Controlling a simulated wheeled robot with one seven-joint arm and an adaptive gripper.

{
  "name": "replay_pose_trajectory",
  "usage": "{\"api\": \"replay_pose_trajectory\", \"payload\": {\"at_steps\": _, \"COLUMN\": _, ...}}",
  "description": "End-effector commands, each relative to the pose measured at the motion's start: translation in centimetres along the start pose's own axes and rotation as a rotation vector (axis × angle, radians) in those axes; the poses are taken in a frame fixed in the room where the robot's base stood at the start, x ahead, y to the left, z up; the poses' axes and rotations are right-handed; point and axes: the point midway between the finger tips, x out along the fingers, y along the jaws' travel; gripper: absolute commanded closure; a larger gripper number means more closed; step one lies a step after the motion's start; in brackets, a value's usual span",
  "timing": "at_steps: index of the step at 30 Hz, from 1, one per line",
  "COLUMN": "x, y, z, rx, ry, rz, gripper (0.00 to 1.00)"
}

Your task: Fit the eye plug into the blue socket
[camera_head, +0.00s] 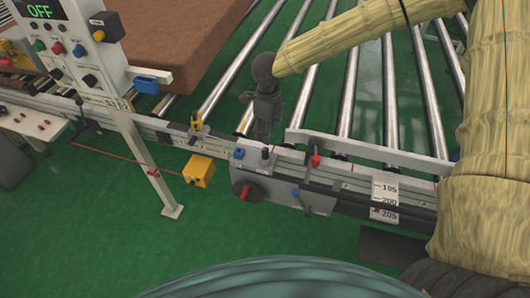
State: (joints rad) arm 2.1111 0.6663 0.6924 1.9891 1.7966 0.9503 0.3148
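My gripper (265,128) is dark grey and points down over the near rail of the roller conveyor. It is small and dark here, so I cannot tell its finger gap or whether it holds anything. A small dark upright peg (265,153) stands on the rail just under the fingertips; it may be the eye plug, but no eye shows clearly. A small blue block (238,154) sits on the rail just left of it. A larger blue box-shaped piece (146,85) is on the arm of the control post. I cannot tell which blue part is the socket.
The control panel (75,40) reads OFF. A brown mattress (165,40) lies on the rollers (345,95). A yellow upright piece (196,122) stands on the rail. A yellow box (198,171) hangs below it, with a red cord. A red knob (315,160) is right of the peg.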

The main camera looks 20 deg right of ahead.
Motion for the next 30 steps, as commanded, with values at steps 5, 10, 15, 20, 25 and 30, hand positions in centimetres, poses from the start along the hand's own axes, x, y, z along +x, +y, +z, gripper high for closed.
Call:
{"api": "replay_pose_trajectory", "payload": {"at_steps": 5, "x": 1.2, "y": 0.2, "z": 0.2, "rx": 0.001, "ry": 0.001, "rz": 0.004, "gripper": 0.52}}
{"api": "replay_pose_trajectory", "payload": {"at_steps": 10, "x": 3.4, "y": 0.2, "z": 0.1, "rx": -0.001, "ry": 0.002, "rz": 0.004, "gripper": 0.52}}
{"api": "replay_pose_trajectory", "payload": {"at_steps": 15, "x": 5.1, "y": 0.1, "z": 0.1, "rx": 0.001, "ry": 0.001, "rz": 0.003, "gripper": 0.52}}
{"api": "replay_pose_trajectory", "payload": {"at_steps": 20, "x": 5.8, "y": 0.2, "z": 0.1, "rx": 0.001, "ry": 0.001, "rz": 0.003, "gripper": 0.52}}
{"api": "replay_pose_trajectory", "payload": {"at_steps": 25, "x": 7.4, "y": 0.4, "z": 0.1, "rx": 0.002, "ry": 0.002, "rz": 0.004, "gripper": 0.52}}
{"api": "replay_pose_trajectory", "payload": {"at_steps": 30, "x": 9.2, "y": 0.5, "z": 0.2, "rx": 0.002, "ry": 0.002, "rz": 0.003, "gripper": 0.52}}
